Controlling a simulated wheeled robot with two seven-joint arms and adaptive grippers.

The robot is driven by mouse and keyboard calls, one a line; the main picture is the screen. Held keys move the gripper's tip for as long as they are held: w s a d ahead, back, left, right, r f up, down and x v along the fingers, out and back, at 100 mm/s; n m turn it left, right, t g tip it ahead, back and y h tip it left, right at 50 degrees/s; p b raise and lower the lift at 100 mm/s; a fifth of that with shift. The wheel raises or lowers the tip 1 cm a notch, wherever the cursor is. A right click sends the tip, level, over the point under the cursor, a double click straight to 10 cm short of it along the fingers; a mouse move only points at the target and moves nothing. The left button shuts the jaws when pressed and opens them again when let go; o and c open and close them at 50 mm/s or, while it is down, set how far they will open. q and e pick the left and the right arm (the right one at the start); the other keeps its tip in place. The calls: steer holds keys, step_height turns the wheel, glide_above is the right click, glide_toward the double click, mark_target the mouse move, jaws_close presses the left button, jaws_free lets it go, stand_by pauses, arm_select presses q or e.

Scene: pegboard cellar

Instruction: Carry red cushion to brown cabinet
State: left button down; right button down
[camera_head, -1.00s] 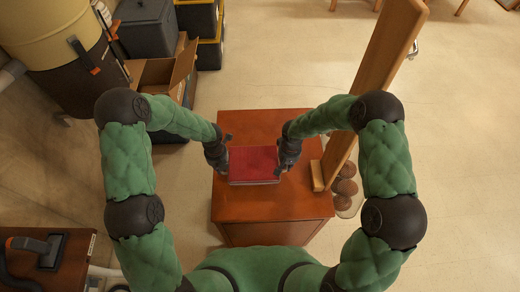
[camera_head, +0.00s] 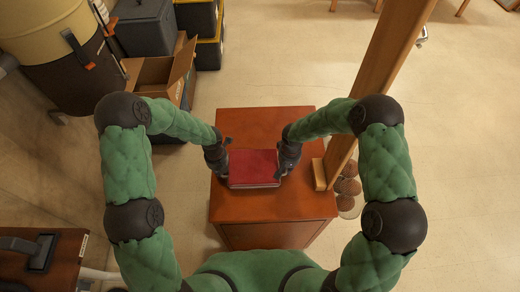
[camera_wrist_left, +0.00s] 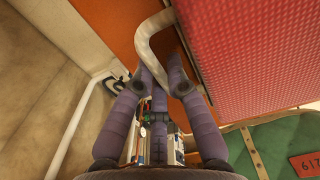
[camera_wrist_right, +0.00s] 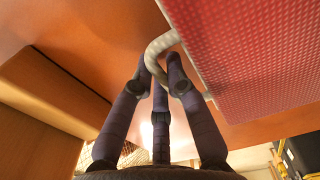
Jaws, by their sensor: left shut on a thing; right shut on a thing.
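The red cushion (camera_head: 254,168) looks like a flat, box-like red block with a dimpled surface. It is level over the top of the brown cabinet (camera_head: 270,206); I cannot tell whether it touches. My left gripper (camera_head: 225,168) is shut on its left end, at a pale curved handle (camera_wrist_left: 144,40) in the left wrist view. My right gripper (camera_head: 283,170) is shut on its right end, at a similar handle (camera_wrist_right: 152,52) in the right wrist view. The cushion's underside is hidden in the head view.
A leaning wooden post (camera_head: 375,85) stands right of the cabinet, close to my right arm, with round brown things (camera_head: 347,188) beside it. An open cardboard box (camera_head: 160,78), dark bins (camera_head: 145,28) and a yellow-brown barrel (camera_head: 70,65) stand at back left.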

arm_select(q)
steer(key=shift+a+f, duration=0.1)
steer(key=shift+f, duration=0.2)
arm_select(e)
steer(key=shift+f, duration=0.35)
arm_select(q)
steer(key=c, duration=1.2)
jaws_free()
steer(key=shift+c, duration=0.2)
arm_select(e)
steer(key=c, duration=1.2)
jaws_free()
steer(key=shift+r, duration=0.1)
steer(key=shift+c, duration=0.2)
arm_select(q)
steer(key=shift+r, duration=0.2)
step_height(320, 180, up, 6)
steer(key=shift+r, duration=0.1)
arm_select(e)
steer(key=shift+a, duration=0.1)
arm_select(q)
steer(key=shift+r, duration=0.75)
arm_select(e)
steer(key=shift+r, duration=4)
